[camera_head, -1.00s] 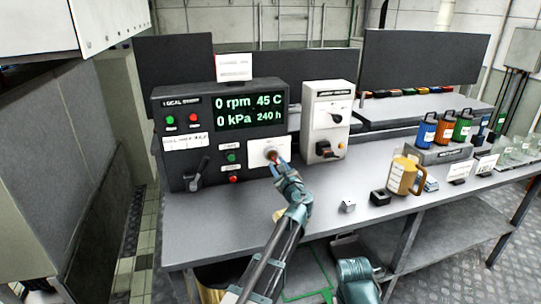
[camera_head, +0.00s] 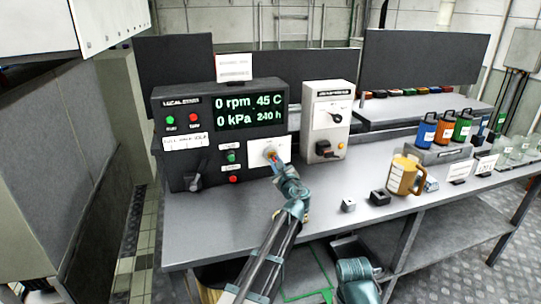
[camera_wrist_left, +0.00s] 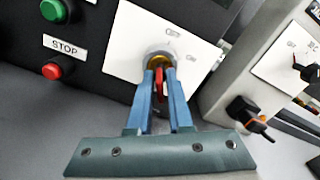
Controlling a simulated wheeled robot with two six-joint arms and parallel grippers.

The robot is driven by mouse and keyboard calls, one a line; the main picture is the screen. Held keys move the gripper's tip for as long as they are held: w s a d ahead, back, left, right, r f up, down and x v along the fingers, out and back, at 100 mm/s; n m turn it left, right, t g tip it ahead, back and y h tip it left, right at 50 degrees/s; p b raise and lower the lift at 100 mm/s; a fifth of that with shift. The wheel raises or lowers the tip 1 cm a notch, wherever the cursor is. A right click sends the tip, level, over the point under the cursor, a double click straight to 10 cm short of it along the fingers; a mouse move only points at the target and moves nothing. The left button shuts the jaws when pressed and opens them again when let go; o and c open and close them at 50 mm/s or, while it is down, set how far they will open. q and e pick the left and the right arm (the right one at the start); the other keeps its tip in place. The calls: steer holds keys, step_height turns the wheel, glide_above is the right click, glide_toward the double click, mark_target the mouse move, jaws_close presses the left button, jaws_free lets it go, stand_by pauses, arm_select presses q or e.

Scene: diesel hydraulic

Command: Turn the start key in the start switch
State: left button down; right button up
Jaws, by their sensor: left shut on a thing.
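The start switch (camera_wrist_left: 158,54) is a round brass and grey fitting on a white plate (camera_wrist_left: 125,38) at the lower right of the dark control panel. In the head view the plate (camera_head: 257,153) shows just beyond my left gripper (camera_head: 274,160). In the left wrist view my left gripper (camera_wrist_left: 160,78) points straight at the switch, its blue fingers shut on the start key (camera_wrist_left: 159,82), of which a red part shows between them. The fingers hide most of the key. My right arm shows at the bottom of the head view, but its gripper's fingers are not visible.
A green button (camera_wrist_left: 54,11) and a red stop button (camera_wrist_left: 52,71) sit left of the switch. A grey box with a rotary switch (camera_head: 327,115) stands close on the right. A tan mug (camera_head: 402,177) and small blocks (camera_head: 348,205) stand on the bench further right.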

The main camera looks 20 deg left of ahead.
arm_select(q)
steer(key=n, duration=0.6)
steer(key=shift+n, duration=0.3)
steer(key=n, duration=0.6)
steer(key=shift+n, duration=0.3)
steer(key=c, duration=0.8)
jaws_free()
steer(key=shift+o, duration=0.2)
steer(key=v, duration=1.3)
steer(key=shift+s+d, duration=0.25)
steer(key=shift+s, duration=0.1)
